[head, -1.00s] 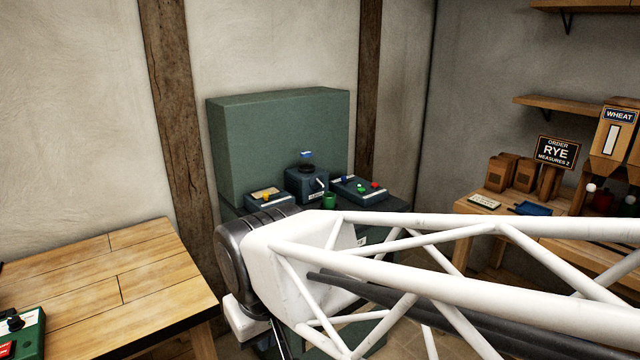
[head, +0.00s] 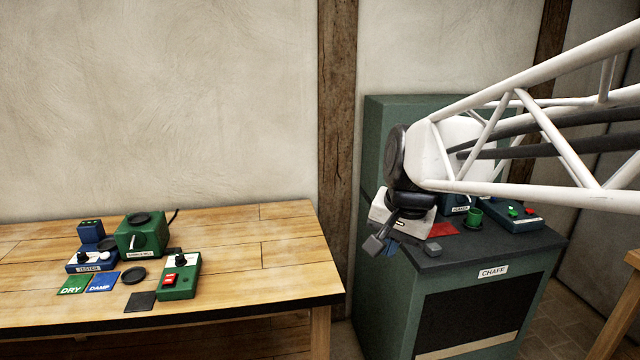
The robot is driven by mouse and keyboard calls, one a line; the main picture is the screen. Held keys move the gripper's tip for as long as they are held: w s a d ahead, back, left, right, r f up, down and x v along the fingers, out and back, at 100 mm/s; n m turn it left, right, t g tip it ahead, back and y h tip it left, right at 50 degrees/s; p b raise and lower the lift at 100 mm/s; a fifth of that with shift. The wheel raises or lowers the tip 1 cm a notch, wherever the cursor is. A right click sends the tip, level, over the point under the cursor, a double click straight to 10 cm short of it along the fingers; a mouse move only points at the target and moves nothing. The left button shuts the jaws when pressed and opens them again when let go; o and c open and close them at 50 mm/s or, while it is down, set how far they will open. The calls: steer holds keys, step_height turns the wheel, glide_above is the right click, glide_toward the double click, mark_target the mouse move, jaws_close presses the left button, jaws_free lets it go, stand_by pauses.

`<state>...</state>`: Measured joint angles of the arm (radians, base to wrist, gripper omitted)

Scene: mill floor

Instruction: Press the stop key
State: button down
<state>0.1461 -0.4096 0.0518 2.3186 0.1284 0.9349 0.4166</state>
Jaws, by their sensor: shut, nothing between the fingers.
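No key in view carries a readable stop label. A green control box (head: 180,276) on the wooden table has a red key (head: 169,281) and a black knob. A second control box (head: 517,214), on the dark green cabinet, has a red button (head: 530,211) and a green button (head: 513,211). My gripper (head: 379,246) is shut and empty, pointing down at the cabinet's left front edge. It is right of the table and apart from both boxes. My gripper and arm hide part of the cabinet top.
The wooden table (head: 250,270) also holds a blue tester (head: 92,261), a green device (head: 140,236), and DRY (head: 74,284) and DAMP (head: 103,282) cards. Its right part is clear. The cabinet (head: 480,288), labelled CHAFF, bears a red patch (head: 443,230) and a green cup (head: 475,217).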

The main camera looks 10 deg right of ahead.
steer(key=w+d+r+m+t+y, duration=0.1)
steer(key=w+d+r+m+t, duration=0.2)
steer(key=w+d+m, duration=2.3)
steer(key=w+d+f+m, duration=0.1)
steer(key=w+d+f, duration=0.1)
steer(key=w+d, duration=0.5)
steer(key=w+d+f+t, duration=0.1)
steer(key=w+d, duration=0.2)
steer(key=d, duration=0.9)
steer(key=w+d+f+m, duration=0.1)
steer(key=w+d+f, duration=0.1)
steer(key=w+d, duration=0.5)
steer(key=s+d+f+m+t, duration=0.1)
steer(key=d+f+m, duration=0.3)
steer(key=d, duration=0.9)
steer(key=s+d+f+m+t, duration=0.1)
steer(key=d+f+m, duration=0.3)
steer(key=d, duration=0.9)
steer(key=shift+s+f+m+h, duration=0.3)
steer(key=shift+s+f+h, duration=0.1)
steer(key=shift+f, duration=0.2)
steer(key=shift+f, duration=0.15)
steer(key=shift+f, duration=4.25)
